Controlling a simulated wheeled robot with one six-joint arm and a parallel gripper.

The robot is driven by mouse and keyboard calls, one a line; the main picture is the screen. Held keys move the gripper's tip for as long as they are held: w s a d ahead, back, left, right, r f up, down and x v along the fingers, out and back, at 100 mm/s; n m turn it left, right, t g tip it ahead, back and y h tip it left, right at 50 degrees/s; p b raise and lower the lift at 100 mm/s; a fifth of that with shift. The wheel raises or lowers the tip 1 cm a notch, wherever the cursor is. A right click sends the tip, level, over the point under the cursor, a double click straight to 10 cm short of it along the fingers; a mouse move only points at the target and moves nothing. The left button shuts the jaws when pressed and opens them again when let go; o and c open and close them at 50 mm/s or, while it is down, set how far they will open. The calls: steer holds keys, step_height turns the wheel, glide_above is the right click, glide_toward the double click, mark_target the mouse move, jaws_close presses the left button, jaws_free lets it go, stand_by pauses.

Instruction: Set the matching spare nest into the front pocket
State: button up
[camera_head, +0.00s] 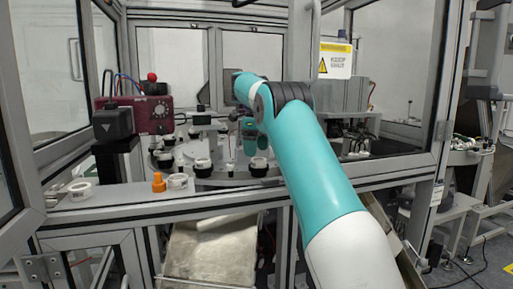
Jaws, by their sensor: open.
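Two pale ring-shaped nests lie on the front ledge: one at the far left (80,190) and one (178,181) just right of an orange knobbed part (158,182). Behind the ledge, round black-and-white nests sit on the grey rotary table, including a front-left one (203,167) and a front-right one (259,166). I cannot tell which front pocket is empty, or which spare matches. My teal arm reaches over the ledge into the cell. Its wrist is small and partly hidden above the table, and my gripper cannot be made out.
A dark red control box (150,114) with a red knob on top stands at the left. Metal frame posts and glass panels bound the opening on both sides. A yellow-topped warning sign (335,61) hangs upper right.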

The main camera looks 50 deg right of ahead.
step_height(320, 180, up, 9)
steer(key=p, duration=0.7)
steer(key=shift+p, duration=0.35)
steer(key=shift+f, duration=0.1)
steer(key=s+a+f+n, duration=0.2)
steer(key=s+a+n, duration=0.1)
steer(key=a+n, duration=0.4)
steer(key=s+a+f+n, duration=0.1)
steer(key=s+a+n, duration=0.2)
steer(key=a+n, duration=0.5)
steer(key=s+a+f+n+g, duration=0.1)
steer(key=s+a+f+n, duration=0.1)
steer(key=a+n, duration=0.5)
steer(key=shift+s+a+f+n+h, duration=0.1)
steer(key=shift+s+a, duration=0.1)
steer(key=shift+a, duration=0.45)
steer(key=shift+s+a+f+n+h, duration=0.1)
steer(key=shift+s+a, duration=0.1)
steer(key=shift+a, duration=0.5)
steer(key=shift+s+a+f+n+h, duration=0.1)
steer(key=shift+s+a, duration=0.1)
steer(key=shift+a, duration=0.45)
steer(key=s+a+f+n+t+y, duration=0.1)
steer(key=s+a+n+y, duration=0.3)
steer(key=s+a+n, duration=1.4)
steer(key=shift+s+a+f+y, duration=0.4)
steer(key=shift+s+a+f, duration=0.15)
steer(key=shift+a, duration=0.4)
